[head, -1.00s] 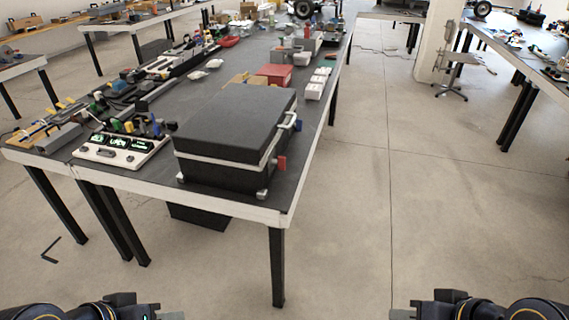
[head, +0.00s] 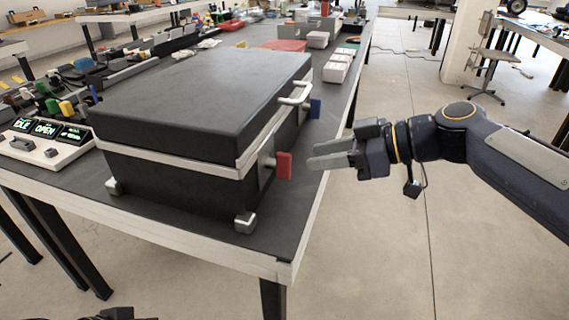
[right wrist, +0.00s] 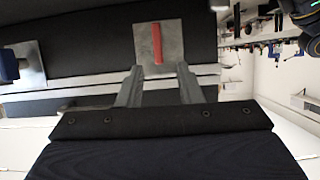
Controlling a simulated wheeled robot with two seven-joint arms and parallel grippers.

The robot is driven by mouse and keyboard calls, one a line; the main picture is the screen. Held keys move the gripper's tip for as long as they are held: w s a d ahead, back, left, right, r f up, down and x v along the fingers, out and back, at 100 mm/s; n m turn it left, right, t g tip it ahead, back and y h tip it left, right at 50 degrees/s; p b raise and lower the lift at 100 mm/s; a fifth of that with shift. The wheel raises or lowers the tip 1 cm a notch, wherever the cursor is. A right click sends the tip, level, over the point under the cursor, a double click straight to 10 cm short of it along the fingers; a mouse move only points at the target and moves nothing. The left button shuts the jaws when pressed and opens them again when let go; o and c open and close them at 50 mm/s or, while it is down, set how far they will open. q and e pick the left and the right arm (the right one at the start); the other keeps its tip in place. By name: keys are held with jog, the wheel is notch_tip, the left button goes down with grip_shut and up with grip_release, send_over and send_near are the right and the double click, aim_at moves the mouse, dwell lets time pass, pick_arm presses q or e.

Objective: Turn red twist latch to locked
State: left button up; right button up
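The red twist latch (head: 283,165) is on the right side of a black case (head: 180,180) with a closed lid. Its flat handle stands upright. In the right wrist view the red latch (right wrist: 157,43) sits on a grey square plate, ahead of and between the finger tips. My right gripper (head: 314,156) is open and empty, a short way to the right of the latch, with its fingers pointing at it and not touching. Its two fingers (right wrist: 158,82) show apart in the wrist view. Only a sliver of my left gripper (head: 125,314) shows at the bottom left edge.
A blue latch (head: 315,108) and a silver handle (head: 294,94) are farther along the same side. A control box (head: 45,140) with green displays, the middle one reading OPEN, stands left of the case.

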aim_at(284, 178)
jog(key=b+x, duration=0.1)
jog(key=x, duration=0.7)
jog(key=shift+w+r, duration=0.1)
jog(key=shift+w, duration=0.05)
grip_shut()
